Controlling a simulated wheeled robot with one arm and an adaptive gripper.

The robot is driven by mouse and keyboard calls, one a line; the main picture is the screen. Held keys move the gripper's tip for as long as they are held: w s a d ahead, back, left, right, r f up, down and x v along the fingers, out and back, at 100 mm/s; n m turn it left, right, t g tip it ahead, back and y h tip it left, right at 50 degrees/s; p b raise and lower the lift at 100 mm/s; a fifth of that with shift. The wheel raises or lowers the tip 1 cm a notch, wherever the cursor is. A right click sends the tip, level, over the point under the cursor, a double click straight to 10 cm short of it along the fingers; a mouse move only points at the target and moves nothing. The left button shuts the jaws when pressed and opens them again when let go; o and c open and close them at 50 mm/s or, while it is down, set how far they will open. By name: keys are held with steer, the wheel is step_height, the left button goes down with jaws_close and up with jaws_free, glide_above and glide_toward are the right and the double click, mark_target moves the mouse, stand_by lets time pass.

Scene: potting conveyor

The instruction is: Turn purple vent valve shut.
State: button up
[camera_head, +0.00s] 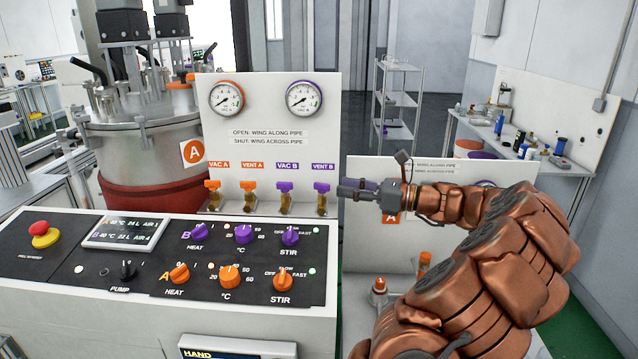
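The purple vent valve (322,187), labelled VENT B, is the rightmost in a row of small valves on brass pipes at the foot of the white gauge panel. Its purple wing shows at the top of its pipe; at this size I cannot tell for sure which way the wing is turned. My gripper (346,189) points left and is just right of this valve, at about its height. Whether it touches the valve is unclear. The fingers are seen small and from the side, so their opening cannot be made out.
The purple VAC B valve (284,187) stands close on the left, then the orange VENT A (249,187) and VAC A (212,186) valves. Two gauges sit above. A black control panel (240,262) with knobs lies in front. A second white panel (440,165) stands behind my arm.

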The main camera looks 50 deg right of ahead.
mark_target(322, 184)
steer(key=p+x, duration=0.1)
steer(key=x, duration=0.5)
steer(key=shift+w+a, duration=0.3)
steer(key=shift+w, duration=0.05)
jaws_close()
